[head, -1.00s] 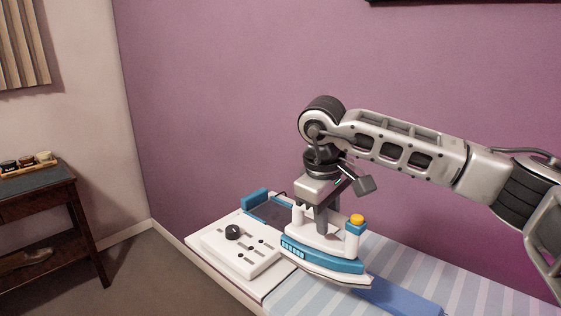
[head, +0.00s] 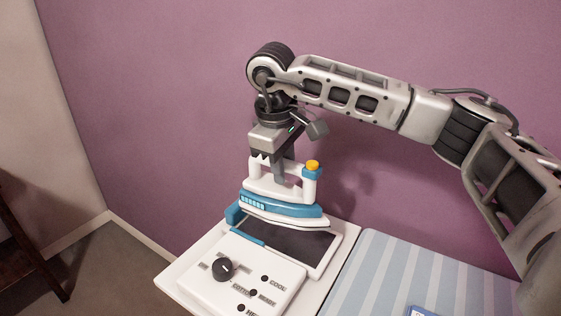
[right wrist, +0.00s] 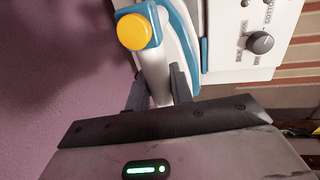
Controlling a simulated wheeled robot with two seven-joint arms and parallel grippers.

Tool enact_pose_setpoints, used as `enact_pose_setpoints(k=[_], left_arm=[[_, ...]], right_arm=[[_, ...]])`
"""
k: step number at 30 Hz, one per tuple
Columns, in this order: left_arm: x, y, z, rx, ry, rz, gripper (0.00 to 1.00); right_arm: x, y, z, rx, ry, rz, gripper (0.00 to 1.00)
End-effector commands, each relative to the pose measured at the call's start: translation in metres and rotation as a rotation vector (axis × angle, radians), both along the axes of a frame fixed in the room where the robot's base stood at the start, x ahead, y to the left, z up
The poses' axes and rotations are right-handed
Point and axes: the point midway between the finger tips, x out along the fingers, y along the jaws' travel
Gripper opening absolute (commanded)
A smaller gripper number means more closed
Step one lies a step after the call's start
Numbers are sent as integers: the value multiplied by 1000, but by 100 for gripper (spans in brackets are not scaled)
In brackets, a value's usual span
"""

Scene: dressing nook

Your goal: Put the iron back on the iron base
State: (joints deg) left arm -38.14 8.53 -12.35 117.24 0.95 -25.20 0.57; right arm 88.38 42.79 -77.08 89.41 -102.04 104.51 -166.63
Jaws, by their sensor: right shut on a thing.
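The iron (head: 283,206) is white and blue with a yellow knob on top of its handle. My right gripper (head: 280,178) is shut on the iron's handle and holds it over the iron base (head: 325,262). The base is white with a dark plate, a blue end piece at its left, and a control panel with a black dial. The iron looks level and slightly above the dark plate; a small gap seems to show. In the right wrist view the fingers (right wrist: 156,92) grip the white handle of the iron (right wrist: 180,35). My left gripper is not in view.
The ironing board (head: 385,275) with a striped cover lies to the right of the base. A blue item (head: 422,311) shows at the bottom edge. A purple wall (head: 160,110) stands close behind. A dark wooden table (head: 30,240) is at the far left.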

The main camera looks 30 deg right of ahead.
Motion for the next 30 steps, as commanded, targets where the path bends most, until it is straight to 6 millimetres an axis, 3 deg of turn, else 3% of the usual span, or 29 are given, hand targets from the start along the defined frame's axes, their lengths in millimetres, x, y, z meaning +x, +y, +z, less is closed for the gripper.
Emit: enact_pose_setpoints(k=[4, 16, 30], left_arm=[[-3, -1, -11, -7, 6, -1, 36], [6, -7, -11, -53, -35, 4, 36], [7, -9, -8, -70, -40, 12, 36]], right_arm=[[2, 1, -13, 1, -5, 0, 0], [7, 4, -49, 1, -4, 0, 0], [8, 4, -56, 1, -6, 0, 0]])
